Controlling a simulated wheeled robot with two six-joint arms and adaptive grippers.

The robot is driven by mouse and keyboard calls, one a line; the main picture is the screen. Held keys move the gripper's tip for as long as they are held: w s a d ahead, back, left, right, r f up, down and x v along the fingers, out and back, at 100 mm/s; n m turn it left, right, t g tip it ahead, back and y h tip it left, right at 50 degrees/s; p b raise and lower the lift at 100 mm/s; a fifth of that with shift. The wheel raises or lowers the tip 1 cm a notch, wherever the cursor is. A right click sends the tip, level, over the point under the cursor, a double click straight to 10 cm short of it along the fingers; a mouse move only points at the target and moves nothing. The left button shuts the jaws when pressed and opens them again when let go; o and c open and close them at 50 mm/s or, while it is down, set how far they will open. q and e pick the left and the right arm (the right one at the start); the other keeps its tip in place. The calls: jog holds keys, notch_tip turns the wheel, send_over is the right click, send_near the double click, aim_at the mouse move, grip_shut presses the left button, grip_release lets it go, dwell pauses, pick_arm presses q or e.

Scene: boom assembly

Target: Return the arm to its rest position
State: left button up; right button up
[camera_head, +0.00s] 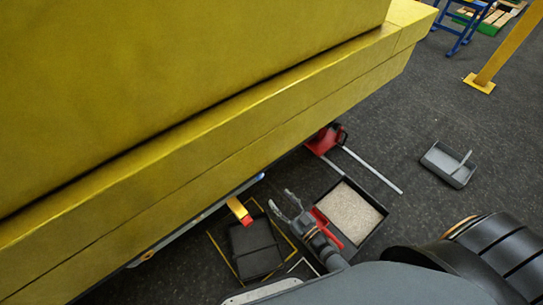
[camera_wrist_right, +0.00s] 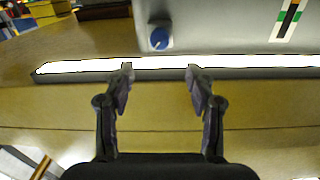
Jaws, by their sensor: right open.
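My right gripper (camera_head: 282,198) is low in the middle of the head view, below the edge of the large yellow boom (camera_head: 180,100). Its fingers are spread with nothing between them. In the right wrist view my right gripper (camera_wrist_right: 160,70) also shows open and empty. Behind its fingers run a bright white strip (camera_wrist_right: 225,62) and a brownish-yellow surface (camera_wrist_right: 160,115). A grey panel with a blue knob (camera_wrist_right: 159,38) is beyond. My left gripper is not in view.
A black case (camera_head: 255,248) and a tray of pale material (camera_head: 376,232) flank the gripper. A red item (camera_head: 325,228) is by the tray. A red device (camera_head: 325,138) is near the boom. A grey caddy (camera_head: 448,164) and yellow post (camera_head: 505,48) stand right. Dark floor between is clear.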

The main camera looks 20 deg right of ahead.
jog(key=s+d+f+m+g+h, duration=0.1)
jog(key=s+d+f+g+h, duration=0.15)
jog(key=s+d+f, duration=0.4)
jog(key=s+d+f+m+g+h, duration=0.15)
jog(key=s+f+g, duration=0.25)
jog(key=f, duration=0.5)
jog(key=s+d+f+g+h, duration=0.3)
jog(key=s+f+g, duration=0.15)
jog(key=f, duration=0.25)
jog(key=s+d+f+g, duration=0.1)
jog(key=s+f+g, duration=0.1)
jog(key=s, duration=0.4)
jog(key=s+f+g, duration=0.3)
jog(key=s, duration=0.3)
pick_arm(q)
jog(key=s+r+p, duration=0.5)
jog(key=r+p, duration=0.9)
jog(key=p, duration=0.2)
pick_arm(e)
jog(key=s+r, duration=0.2)
jog(key=r, duration=0.5)
jog(key=s+r, duration=0.3)
jog(key=r, duration=0.4)
jog(key=shift+r, duration=0.25)
